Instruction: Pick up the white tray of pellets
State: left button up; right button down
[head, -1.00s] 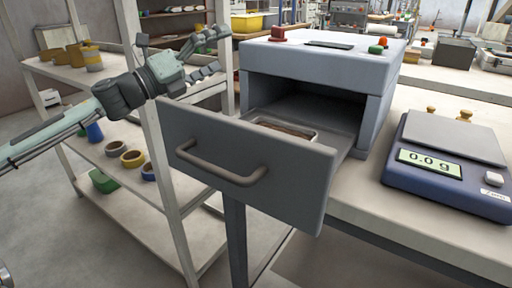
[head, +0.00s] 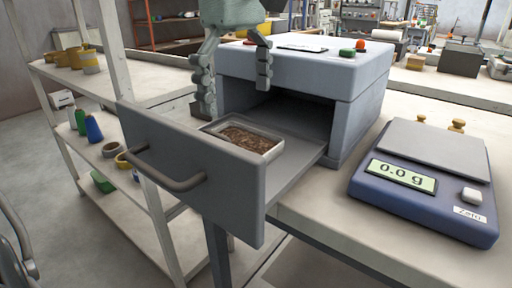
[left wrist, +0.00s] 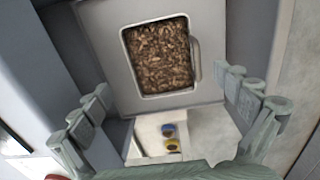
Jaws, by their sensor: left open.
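The white tray (head: 273,152), filled with brown pellets, sits in the pulled-out drawer (head: 235,200) of the grey bagger (head: 350,75). My left gripper (head: 235,98) is open and points down above the tray, its two fingers apart and empty. In the left wrist view, the tray (left wrist: 130,65) lies flat on the drawer floor, beyond and between the open fingers (left wrist: 162,80). I see no contact between fingers and tray. My right gripper is in neither view.
The bagger's housing overhangs the drawer's inner end. The drawer front has a bar handle (head: 170,178). A blue scale (head: 425,195) reading 0.0 g stands on the bench at right. A shelf rack (head: 120,75) with spools and cups is at left.

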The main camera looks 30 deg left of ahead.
aim_at(243, 138)
pick_arm(q)
jog(key=shift+a+f, duration=0.15)
jog(key=shift+f, duration=0.1)
jog(key=f, duration=0.7)
jog(key=shift+d, duration=0.35)
jog(key=c, duration=1.1)
jog(key=shift+o, duration=0.2)
